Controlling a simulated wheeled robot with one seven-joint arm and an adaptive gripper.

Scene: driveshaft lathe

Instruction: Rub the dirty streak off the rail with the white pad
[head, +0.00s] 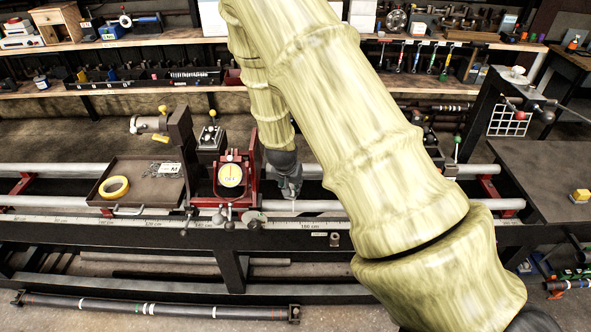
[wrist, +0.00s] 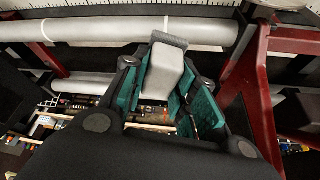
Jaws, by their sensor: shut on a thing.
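My gripper (head: 290,188) is low over the front rail (head: 315,206) in the head view, just right of the red machine carriage. In the wrist view its teal-padded fingers (wrist: 168,82) are shut on the white pad (wrist: 160,72), a pale grey-white block. The pad's far end overlaps the lower edge of the grey rail (wrist: 110,31) in the wrist view; I cannot tell whether it touches. I cannot make out the dirty streak in either view. My arm hides part of the rail to the right of the gripper.
The red carriage (head: 231,180) with a yellow dial stands close left of my gripper. A dark tray (head: 120,197) holding a yellow tape roll (head: 114,187) is further left. A red frame (wrist: 252,85) stands close to the fingers in the wrist view. A dark table (head: 560,165) is at right.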

